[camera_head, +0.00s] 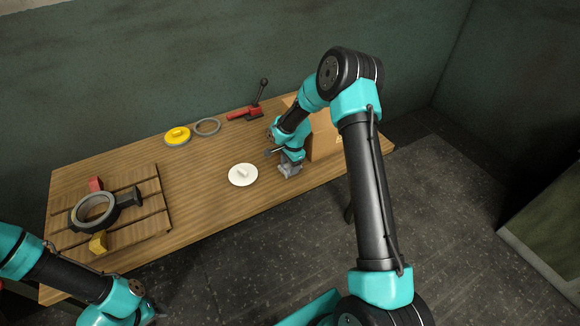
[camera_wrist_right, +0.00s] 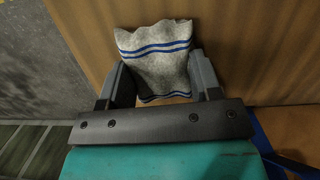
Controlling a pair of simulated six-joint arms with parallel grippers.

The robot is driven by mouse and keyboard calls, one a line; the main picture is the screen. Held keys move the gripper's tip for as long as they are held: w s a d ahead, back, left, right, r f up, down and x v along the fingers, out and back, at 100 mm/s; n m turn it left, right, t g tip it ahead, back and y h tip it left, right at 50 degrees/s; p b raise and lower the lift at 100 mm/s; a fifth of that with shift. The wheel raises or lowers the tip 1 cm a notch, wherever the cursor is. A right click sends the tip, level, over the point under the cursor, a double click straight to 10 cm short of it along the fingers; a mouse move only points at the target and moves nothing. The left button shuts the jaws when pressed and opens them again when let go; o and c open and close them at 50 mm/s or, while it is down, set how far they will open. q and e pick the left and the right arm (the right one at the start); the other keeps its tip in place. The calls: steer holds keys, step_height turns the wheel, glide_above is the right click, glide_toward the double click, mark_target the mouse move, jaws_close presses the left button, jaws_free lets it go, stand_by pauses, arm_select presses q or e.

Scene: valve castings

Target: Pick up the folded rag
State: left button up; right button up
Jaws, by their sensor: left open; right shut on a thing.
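The folded rag (camera_wrist_right: 155,65) is light grey with blue stripes. In the right wrist view it stands between the two fingers of my right gripper (camera_wrist_right: 158,85), which is shut on it. In the head view my right gripper (camera_head: 290,166) is low over the table's front right part, beside the cardboard box. I cannot tell whether the rag touches the table.
A cardboard box (camera_head: 325,138) stands right of my right gripper. A white disc (camera_head: 243,175) lies to its left. A yellow disc (camera_head: 178,137), grey ring (camera_head: 207,127) and red clamp (camera_head: 244,114) are behind. A ring casting (camera_head: 75,215) sits on a slatted board (camera_head: 157,213) at left.

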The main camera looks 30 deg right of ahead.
mark_target(289, 165)
steer(key=shift+r, duration=0.45)
step_height(289, 165, up, 2)
steer(key=shift+r, duration=0.1)
steer(key=s+a+r, duration=0.1)
steer(key=s+a, duration=0.7)
steer(key=s, duration=0.5)
steer(key=shift+s+a+r, duration=0.15)
steer(key=shift+s+a, duration=0.1)
steer(key=shift+s, duration=0.1)
